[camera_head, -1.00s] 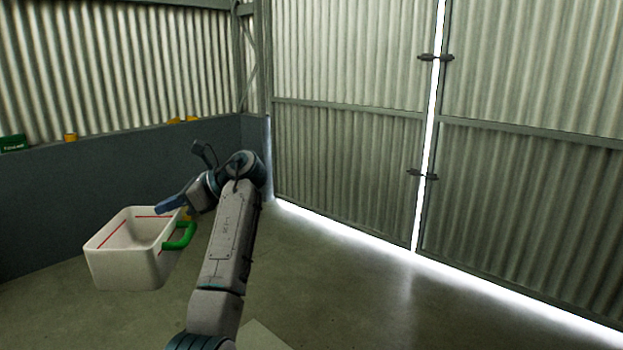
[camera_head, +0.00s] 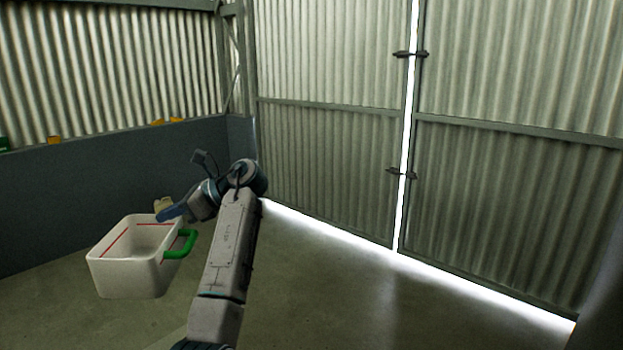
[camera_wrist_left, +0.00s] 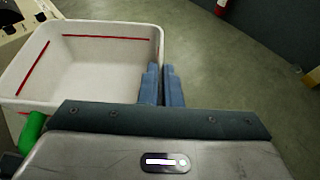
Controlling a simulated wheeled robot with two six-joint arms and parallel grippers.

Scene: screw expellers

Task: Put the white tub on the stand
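The white tub (camera_head: 128,278) has red lines inside and a green handle (camera_head: 180,243) on its right side. It is upright and looks empty in the head view, and it also shows in the left wrist view (camera_wrist_left: 95,75). My left gripper (camera_head: 168,214) is at the tub's far rim. In the left wrist view its blue fingers (camera_wrist_left: 162,85) are close together with the tub's wall between them. The tub seems to hang from this grip. I cannot make out the stand in these frames. My right gripper is not in view.
A corrugated wall and a large double door (camera_head: 330,160) close off the back. Open concrete floor (camera_head: 340,290) lies in front of the door. A red cylinder (camera_wrist_left: 221,7) stands by the wall. A pale machine-like part (camera_wrist_left: 10,28) is beyond the tub.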

